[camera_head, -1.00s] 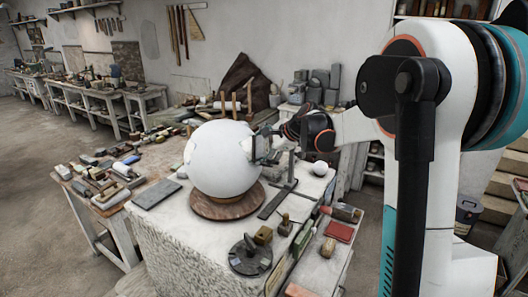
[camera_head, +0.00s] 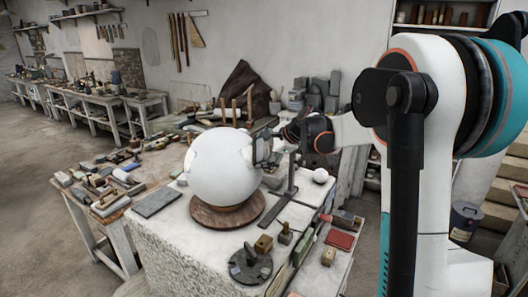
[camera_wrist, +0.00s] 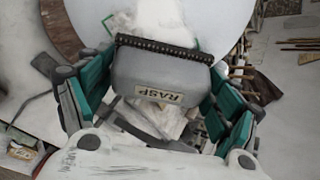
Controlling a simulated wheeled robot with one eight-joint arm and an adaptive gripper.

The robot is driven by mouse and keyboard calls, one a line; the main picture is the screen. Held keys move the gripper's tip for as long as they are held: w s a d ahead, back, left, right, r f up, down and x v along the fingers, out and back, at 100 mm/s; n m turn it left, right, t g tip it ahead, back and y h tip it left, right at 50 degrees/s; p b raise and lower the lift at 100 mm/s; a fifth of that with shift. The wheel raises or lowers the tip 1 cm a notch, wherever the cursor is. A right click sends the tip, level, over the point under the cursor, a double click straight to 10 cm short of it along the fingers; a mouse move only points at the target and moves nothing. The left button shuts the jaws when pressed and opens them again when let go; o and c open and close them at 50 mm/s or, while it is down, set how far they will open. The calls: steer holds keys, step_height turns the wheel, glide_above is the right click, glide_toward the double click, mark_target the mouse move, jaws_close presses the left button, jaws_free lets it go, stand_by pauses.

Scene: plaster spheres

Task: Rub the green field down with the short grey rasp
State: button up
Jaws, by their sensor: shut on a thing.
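A large white plaster sphere (camera_head: 222,165) rests on a round brown wooden base (camera_head: 228,217) on the stone-like work block. My gripper (camera_head: 265,148) is at the sphere's right side. In the wrist view my gripper (camera_wrist: 158,92) is shut on a short grey rasp (camera_wrist: 160,76), a block marked RASP with a dark toothed edge. That edge is towards the sphere (camera_wrist: 205,22); I cannot tell whether it touches. White plaster shows along the edge.
A round dark tool (camera_head: 250,265) lies in front, and a grey slab (camera_head: 155,198) lies left. A tool-covered bench (camera_head: 95,190) stands further left.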

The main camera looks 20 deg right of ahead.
steer(key=shift+s+d+f, duration=0.1)
steer(key=shift+s+f, duration=0.15)
steer(key=shift+s, duration=0.8)
steer(key=shift+w, duration=0.1)
steer(key=shift+s+d+r, duration=0.55)
steer(key=shift+s+d, duration=0.2)
steer(key=shift+s, duration=0.1)
steer(key=s+d+r, duration=0.1)
steer(key=s+d+p, duration=0.1)
steer(key=shift+s+d+r, duration=0.2)
steer(key=shift+s+r, duration=0.2)
